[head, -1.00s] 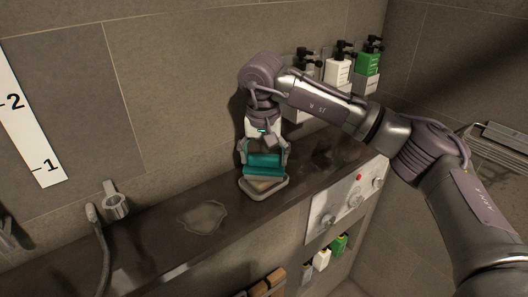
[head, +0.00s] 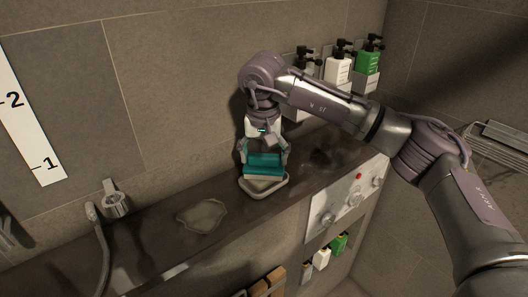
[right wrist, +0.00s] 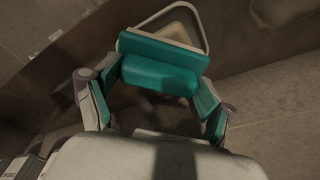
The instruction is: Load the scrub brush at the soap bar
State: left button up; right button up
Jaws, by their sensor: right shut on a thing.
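My right gripper (head: 264,155) is shut on the teal scrub brush (head: 264,162), teal side up. It holds the brush directly over a pale soap dish (head: 243,184) on the dark shelf. A pale band shows under the teal part, and a pale surface that looks like the soap bar (head: 265,186) shows in the dish below. I cannot tell whether brush and soap touch. In the right wrist view the brush (right wrist: 160,72) lies between the fingers, with the dish rim (right wrist: 203,30) beyond it. My left gripper is not in view.
An outlined damp-looking patch (head: 203,216) lies on the shelf (head: 160,250) left of the dish. A shower holder with hose (head: 115,200) is further left. Pump bottles (head: 338,68) hang on the wall behind my right arm. A control panel (head: 345,203) is on the shelf front.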

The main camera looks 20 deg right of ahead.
aim_at(264, 155)
jog(key=shift+r+p, duration=2.45)
jog(key=shift+r, duration=1.05)
jog(key=shift+f, duration=0.1)
